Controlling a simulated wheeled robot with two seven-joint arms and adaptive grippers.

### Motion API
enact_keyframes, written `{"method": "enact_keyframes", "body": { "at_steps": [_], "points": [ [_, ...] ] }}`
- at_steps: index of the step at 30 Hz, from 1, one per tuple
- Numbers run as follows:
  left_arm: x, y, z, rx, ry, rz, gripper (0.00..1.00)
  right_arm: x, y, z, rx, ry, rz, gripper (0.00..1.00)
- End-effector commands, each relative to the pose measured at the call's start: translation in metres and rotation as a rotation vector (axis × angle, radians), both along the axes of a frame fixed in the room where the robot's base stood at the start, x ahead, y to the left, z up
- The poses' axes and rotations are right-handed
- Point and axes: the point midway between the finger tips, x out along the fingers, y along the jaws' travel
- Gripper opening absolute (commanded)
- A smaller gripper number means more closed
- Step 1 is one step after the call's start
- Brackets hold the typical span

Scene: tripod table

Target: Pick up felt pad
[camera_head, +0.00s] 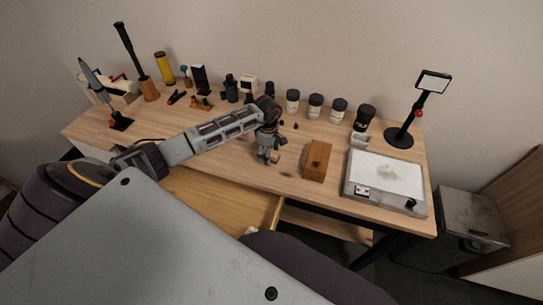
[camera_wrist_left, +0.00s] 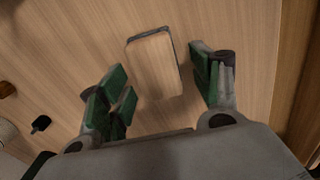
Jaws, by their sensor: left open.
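A small rectangular block (camera_wrist_left: 154,65) with a wood-toned face and a dark grey edge lies on the table in the left wrist view. I cannot tell whether this is the felt pad or whether the dark edge is felt. My left gripper (camera_head: 268,157) is open above the table's middle, left of the brown wooden box. In the left wrist view its green-padded fingers (camera_wrist_left: 162,88) are apart, one on each side of the block, with the block slightly ahead of them. In the head view the block is not clearly visible near the gripper. My right gripper is out of view.
A brown wooden box (camera_head: 317,161) stands right of my left gripper. A white-topped plate (camera_head: 385,176) and a lamp-like stand (camera_head: 400,137) are further right. Several jars (camera_head: 315,106) line the back. An open drawer (camera_head: 220,198) juts out below the front edge.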

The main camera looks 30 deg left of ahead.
Motion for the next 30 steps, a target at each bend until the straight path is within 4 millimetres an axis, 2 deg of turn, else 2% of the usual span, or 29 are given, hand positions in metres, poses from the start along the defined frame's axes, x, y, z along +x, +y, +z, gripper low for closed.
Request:
{"method": "enact_keyframes", "body": {
  "at_steps": [11, 22, 30],
  "points": [
    [0.0000, 0.0002, 0.0001, 0.000, 0.000, 0.000, 0.63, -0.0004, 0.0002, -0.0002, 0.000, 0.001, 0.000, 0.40],
    [0.0000, 0.0002, 0.0002, 0.000, 0.000, 0.000, 0.15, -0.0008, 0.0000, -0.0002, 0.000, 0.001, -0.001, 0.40],
    [0.0002, 0.0003, 0.0011, 0.000, -0.001, 0.000, 0.15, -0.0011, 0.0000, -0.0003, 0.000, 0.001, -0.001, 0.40]
  ]
}}
